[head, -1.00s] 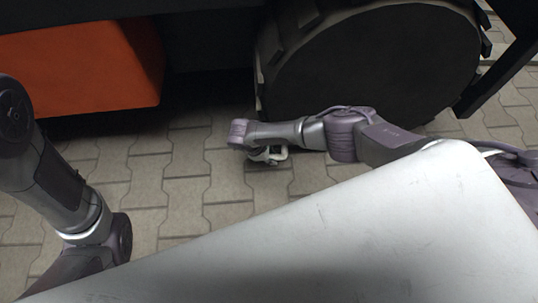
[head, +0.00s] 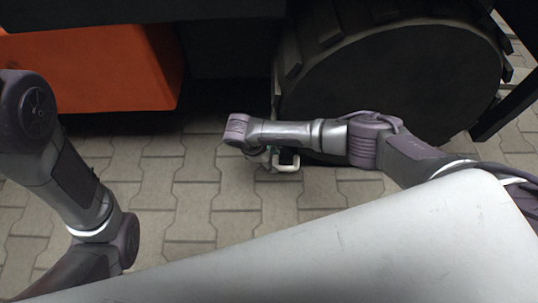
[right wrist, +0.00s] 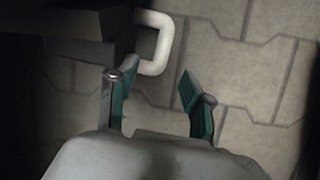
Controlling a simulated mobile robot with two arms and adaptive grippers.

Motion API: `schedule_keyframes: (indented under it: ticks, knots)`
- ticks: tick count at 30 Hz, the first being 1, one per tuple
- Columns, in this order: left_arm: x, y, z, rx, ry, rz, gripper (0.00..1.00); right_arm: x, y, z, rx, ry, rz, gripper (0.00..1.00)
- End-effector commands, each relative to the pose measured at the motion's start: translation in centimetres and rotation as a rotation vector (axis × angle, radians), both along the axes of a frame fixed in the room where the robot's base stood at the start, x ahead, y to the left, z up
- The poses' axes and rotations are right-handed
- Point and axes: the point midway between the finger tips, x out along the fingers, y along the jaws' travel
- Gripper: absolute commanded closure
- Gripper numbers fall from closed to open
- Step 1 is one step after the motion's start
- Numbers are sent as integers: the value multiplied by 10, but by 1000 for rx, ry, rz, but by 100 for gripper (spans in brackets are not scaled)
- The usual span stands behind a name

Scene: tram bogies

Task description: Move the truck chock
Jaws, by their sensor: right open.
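The truck chock shows in the right wrist view as a dark block (right wrist: 85,25) at the upper left with a pale loop handle (right wrist: 163,48). In the head view the pale handle (head: 289,166) shows just below my right forearm; the rest of the chock is mostly hidden by the arm and shadow. My right gripper (head: 268,157) is beside the handle, low over the paving. In the right wrist view its two green-padded fingers (right wrist: 152,92) are apart, with the handle just beyond them and nothing clearly between them. My left gripper is out of view.
A large dark wheel (head: 395,85) stands behind my right arm. An orange box-shaped part (head: 90,70) of the vehicle is at the upper left. Grey paving (head: 185,190) between my arms is clear.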

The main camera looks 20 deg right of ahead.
Motion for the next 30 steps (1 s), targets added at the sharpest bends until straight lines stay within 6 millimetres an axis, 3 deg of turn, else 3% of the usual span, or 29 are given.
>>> schedule_keyframes:
  ticks: [3, 9, 26, 30]
  knots:
    - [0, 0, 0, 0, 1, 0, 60, 0, 9, 18, 1, 0, 0, 50]
    - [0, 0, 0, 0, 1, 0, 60, -1, 15, 33, 0, 1, -1, 50]
    - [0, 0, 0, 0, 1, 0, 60, -1, 15, 34, 0, 1, -1, 50]
    - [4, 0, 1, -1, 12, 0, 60, -4, 32, 33, 61, -13, 15, 50]
